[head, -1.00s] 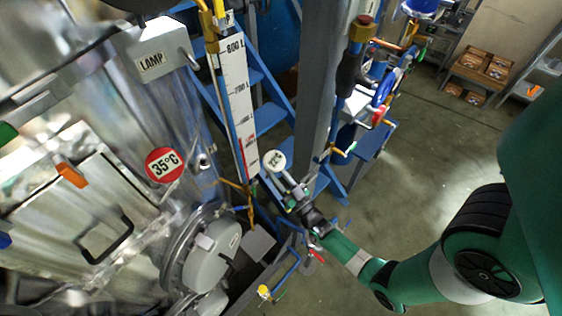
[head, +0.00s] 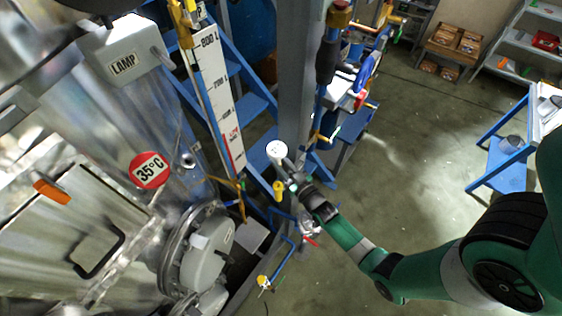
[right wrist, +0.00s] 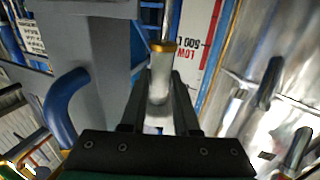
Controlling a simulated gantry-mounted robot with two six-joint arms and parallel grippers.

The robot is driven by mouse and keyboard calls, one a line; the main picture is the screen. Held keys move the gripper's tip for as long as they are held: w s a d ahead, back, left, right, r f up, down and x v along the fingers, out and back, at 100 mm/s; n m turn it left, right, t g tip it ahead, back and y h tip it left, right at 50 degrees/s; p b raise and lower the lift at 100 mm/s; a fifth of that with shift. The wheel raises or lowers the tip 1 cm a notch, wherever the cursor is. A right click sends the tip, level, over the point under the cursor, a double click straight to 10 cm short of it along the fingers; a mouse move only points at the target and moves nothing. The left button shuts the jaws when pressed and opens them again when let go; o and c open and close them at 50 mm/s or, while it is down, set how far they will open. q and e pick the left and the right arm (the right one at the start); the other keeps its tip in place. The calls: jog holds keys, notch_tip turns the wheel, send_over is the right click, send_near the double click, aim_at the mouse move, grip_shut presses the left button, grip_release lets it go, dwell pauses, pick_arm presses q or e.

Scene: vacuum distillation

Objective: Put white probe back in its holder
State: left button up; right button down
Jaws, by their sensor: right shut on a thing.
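My right gripper (head: 288,173) is shut on the white probe (head: 277,151), whose round white head faces up in the head view. In the right wrist view the gripper (right wrist: 158,105) has its two dark fingers on either side of the probe's pale body (right wrist: 160,78), which has a yellow-orange rim at its far end; a thin metal rod shows beyond it. The probe is held in front of the grey column. A small yellow fitting (head: 278,189) shows just below the gripper; I cannot tell whether it is the holder. My left gripper is not in view.
A grey column (head: 297,80) stands right behind the probe, with the white level scale (head: 216,90) to its left. The large metal vessel with a 35°C label (head: 150,170) fills the left. Blue pipework (head: 283,262) lies below. Open floor is at right.

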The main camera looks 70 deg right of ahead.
notch_tip(320, 180, down, 6)
jog(key=b, duration=0.5)
jog(key=shift+r+b, duration=0.1)
jog(key=shift+b, duration=0.3)
jog(key=shift+f+b, duration=4.75)
dwell(0.6)
jog(key=c, duration=0.6)
grip_release()
jog(key=shift+s, duration=0.1)
jog(key=v, duration=1.1)
jog(key=shift+s+a+p, duration=0.1)
jog(key=shift+s+p, duration=0.15)
jog(key=shift+p, duration=0.1)
